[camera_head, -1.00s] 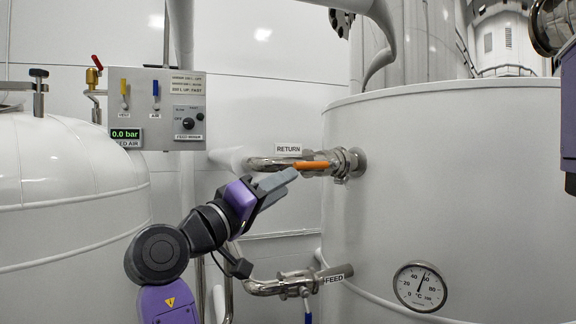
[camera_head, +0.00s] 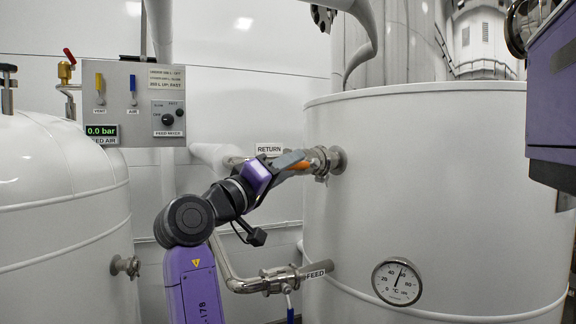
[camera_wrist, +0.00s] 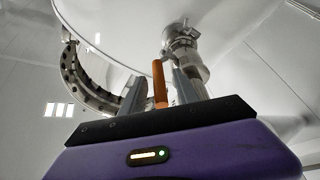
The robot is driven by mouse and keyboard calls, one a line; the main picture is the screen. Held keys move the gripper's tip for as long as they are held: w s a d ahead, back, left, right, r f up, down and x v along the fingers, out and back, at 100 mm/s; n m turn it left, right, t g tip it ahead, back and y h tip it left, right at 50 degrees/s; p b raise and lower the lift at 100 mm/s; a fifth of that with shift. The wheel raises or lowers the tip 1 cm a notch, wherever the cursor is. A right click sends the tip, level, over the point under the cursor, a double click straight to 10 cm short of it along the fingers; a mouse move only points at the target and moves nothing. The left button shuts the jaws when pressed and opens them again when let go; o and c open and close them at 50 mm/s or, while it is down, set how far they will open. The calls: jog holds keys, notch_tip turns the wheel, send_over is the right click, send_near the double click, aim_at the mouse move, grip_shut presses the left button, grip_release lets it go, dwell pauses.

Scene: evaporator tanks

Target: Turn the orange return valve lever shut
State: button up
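The orange return valve lever (camera_head: 301,166) lies roughly along the pipe beside the RETURN label (camera_head: 269,149), its left part hidden behind my gripper (camera_head: 289,160). Its right end meets the steel valve fitting (camera_head: 322,163) on the big white tank. In the wrist view the lever (camera_wrist: 159,85) stands between the two grey fingers of my gripper (camera_wrist: 160,88), with a visible gap on each side. The gripper is open around the lever. The valve fitting (camera_wrist: 181,42) is beyond the fingertips.
The big white tank (camera_head: 440,190) fills the right, with a thermometer (camera_head: 397,283) low on it. The FEED pipe (camera_head: 265,281) with a blue handle runs below my arm. A control panel (camera_head: 150,104) and another white tank (camera_head: 65,200) stand left.

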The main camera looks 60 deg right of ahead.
grip_shut()
dwell(1.4)
